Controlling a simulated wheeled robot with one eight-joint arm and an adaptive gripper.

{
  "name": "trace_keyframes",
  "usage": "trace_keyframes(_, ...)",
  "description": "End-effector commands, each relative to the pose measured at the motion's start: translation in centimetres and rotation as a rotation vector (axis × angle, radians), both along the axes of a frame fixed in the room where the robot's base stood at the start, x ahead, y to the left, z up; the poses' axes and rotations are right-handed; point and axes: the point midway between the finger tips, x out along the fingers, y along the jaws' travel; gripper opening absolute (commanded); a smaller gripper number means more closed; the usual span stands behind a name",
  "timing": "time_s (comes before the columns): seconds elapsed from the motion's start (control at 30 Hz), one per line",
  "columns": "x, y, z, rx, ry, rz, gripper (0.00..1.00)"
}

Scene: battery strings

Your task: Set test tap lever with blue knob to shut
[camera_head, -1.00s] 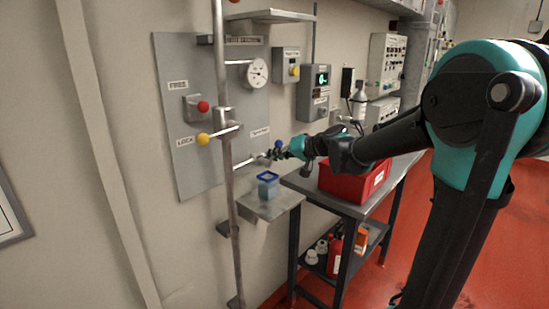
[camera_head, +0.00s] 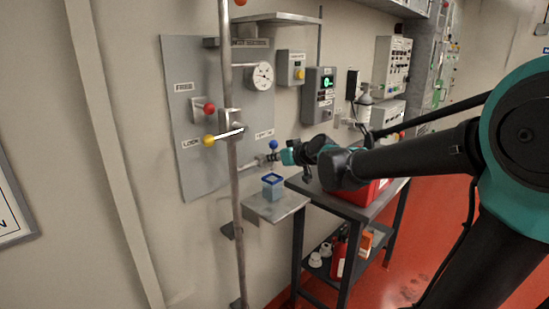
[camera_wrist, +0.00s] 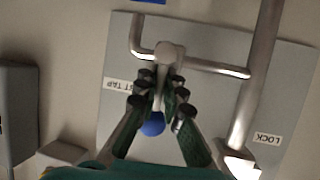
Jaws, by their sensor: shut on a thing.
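The test tap lever has a blue knob (camera_head: 273,145) and sits on a pipe at the lower right of the grey wall panel (camera_head: 200,65). My gripper (camera_head: 284,157) is at the lever, just right of the knob in the head view. In the wrist view my gripper (camera_wrist: 167,82) is shut on the lever, with its fingers on either side of the stem. The blue knob (camera_wrist: 152,125) shows between the fingers, nearer the palm. The stem is partly hidden by the fingertips. The "TEST TAP" label (camera_wrist: 118,85) is partly covered.
A vertical pipe (camera_head: 236,190) with a yellow-knobbed lever (camera_head: 209,140) stands left of the tap. A blue cup (camera_head: 272,187) sits on a small shelf (camera_head: 285,208) below. A red box (camera_head: 372,193) stands on the table, behind my arm.

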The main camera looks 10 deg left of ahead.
Motion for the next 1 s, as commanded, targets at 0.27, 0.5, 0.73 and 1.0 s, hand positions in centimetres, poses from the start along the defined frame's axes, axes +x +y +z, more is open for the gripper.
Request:
trace_keyframes(0.27,-0.6,0.09,-0.61,-0.029,-0.017,0.011,0.0)
trace_keyframes(0.5,-0.57,0.04,-0.61,-0.031,-0.018,0.009,0.0)
trace_keyframes(0.73,-0.53,0.01,-0.6,-0.031,-0.018,0.009,0.27)
trace_keyframes(1.0,-0.4,0.0,-0.47,-0.027,-0.019,0.006,0.3)
